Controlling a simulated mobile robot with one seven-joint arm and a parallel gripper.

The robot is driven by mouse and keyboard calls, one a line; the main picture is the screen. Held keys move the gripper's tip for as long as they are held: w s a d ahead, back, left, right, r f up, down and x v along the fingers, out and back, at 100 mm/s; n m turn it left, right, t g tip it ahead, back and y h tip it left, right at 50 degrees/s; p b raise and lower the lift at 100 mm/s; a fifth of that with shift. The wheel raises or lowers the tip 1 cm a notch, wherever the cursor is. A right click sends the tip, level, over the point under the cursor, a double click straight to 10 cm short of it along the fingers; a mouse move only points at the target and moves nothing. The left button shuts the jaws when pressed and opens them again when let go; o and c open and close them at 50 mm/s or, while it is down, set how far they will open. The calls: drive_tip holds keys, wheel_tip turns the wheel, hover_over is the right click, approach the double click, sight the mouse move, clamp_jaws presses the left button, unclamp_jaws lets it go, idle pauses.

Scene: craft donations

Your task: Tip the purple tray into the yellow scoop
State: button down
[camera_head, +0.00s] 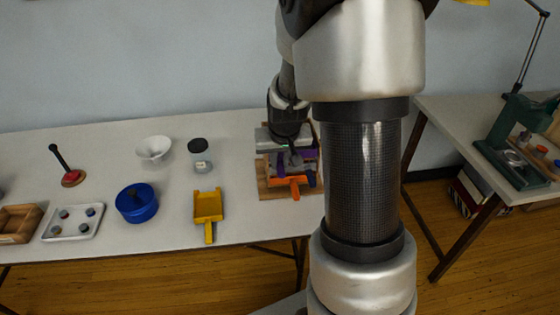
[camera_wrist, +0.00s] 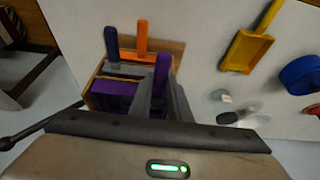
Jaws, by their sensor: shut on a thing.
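The purple tray (camera_wrist: 115,92) is at the wooden board in the wrist view, its upright purple handle (camera_wrist: 162,72) between my fingers. My gripper (camera_wrist: 161,88) is shut on this handle. In the head view the purple tray (camera_head: 281,162) shows only in part beneath my gripper (camera_head: 293,155). I cannot tell whether the tray touches the board or what it holds. The yellow scoop (camera_head: 208,206) lies on the table to the left of my gripper, its handle toward the front edge. It also shows in the wrist view (camera_wrist: 246,50), apart from my gripper.
An orange-handled tool (camera_head: 292,182) and a blue handle (camera_wrist: 112,42) lie at the wooden board (camera_head: 267,188). A lidded jar (camera_head: 200,157), white bowl (camera_head: 154,149) and blue bowl (camera_head: 137,203) stand farther left. Bare tabletop separates the scoop and board.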

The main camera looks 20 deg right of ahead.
drive_tip(key=shift+r, duration=0.1)
drive_tip(key=s+a+b, duration=0.2)
drive_tip(key=s+b, duration=0.2)
drive_tip(key=s, duration=0.4)
drive_tip(key=s+a+b, duration=0.2)
drive_tip(key=s+b, duration=0.3)
drive_tip(key=s, duration=0.3)
drive_tip(key=shift+s+a, duration=0.15)
drive_tip(key=shift+a, duration=0.2)
idle(1.9)
